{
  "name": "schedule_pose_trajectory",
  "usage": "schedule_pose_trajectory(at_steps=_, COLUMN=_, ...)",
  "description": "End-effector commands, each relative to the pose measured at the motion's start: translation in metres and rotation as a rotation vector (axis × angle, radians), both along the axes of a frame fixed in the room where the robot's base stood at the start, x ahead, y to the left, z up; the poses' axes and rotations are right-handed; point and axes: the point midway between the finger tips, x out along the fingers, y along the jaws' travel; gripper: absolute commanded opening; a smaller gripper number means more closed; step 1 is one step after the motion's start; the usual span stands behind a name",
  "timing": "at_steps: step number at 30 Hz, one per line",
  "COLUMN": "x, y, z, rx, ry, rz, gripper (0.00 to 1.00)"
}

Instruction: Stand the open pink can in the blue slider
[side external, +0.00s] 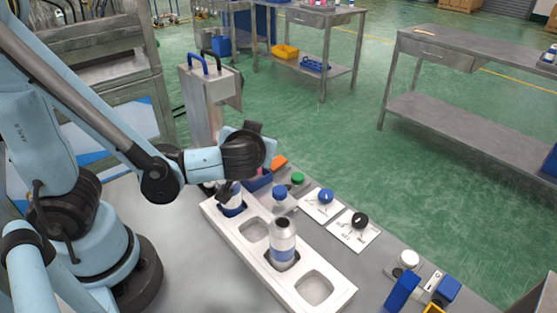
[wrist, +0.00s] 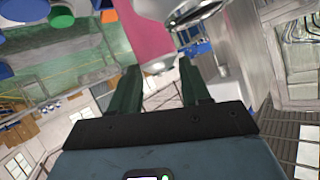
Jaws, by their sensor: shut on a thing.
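The pink can (wrist: 150,32) shows close up in the wrist view, with a silver end edge (wrist: 160,66) between my fingers. My gripper (wrist: 159,68) is shut on it. In the side view my wrist hides the fingertips and nearly all of the can; only a small pink patch shows just below it. The blue slider (side external: 259,183) lies low beneath my wrist, partly hidden. I cannot tell whether the can touches the slider, or whether its top is open.
A grey press-like stand (side external: 202,103) rises behind my wrist. A green button (side external: 297,178), a blue knob (side external: 326,196) and a black knob (side external: 360,220) stand right.

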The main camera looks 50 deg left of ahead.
Motion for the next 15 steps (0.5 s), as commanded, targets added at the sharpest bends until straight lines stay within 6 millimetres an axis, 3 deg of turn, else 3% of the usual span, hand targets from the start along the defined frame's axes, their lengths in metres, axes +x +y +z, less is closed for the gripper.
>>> schedule_pose_trajectory(at_steps=11, x=0.0000, y=-0.0001, z=-0.0026, rx=0.000, ry=0.000, rz=0.000, gripper=0.02)
schedule_pose_trajectory(at_steps=12, x=-0.0001, y=-0.0001, z=-0.0025, rx=0.000, ry=0.000, rz=0.000, gripper=0.51)
schedule_pose_trajectory(at_steps=15, x=-0.0001, y=-0.0001, z=-0.0025, rx=0.000, ry=0.000, rz=0.000, gripper=0.67)
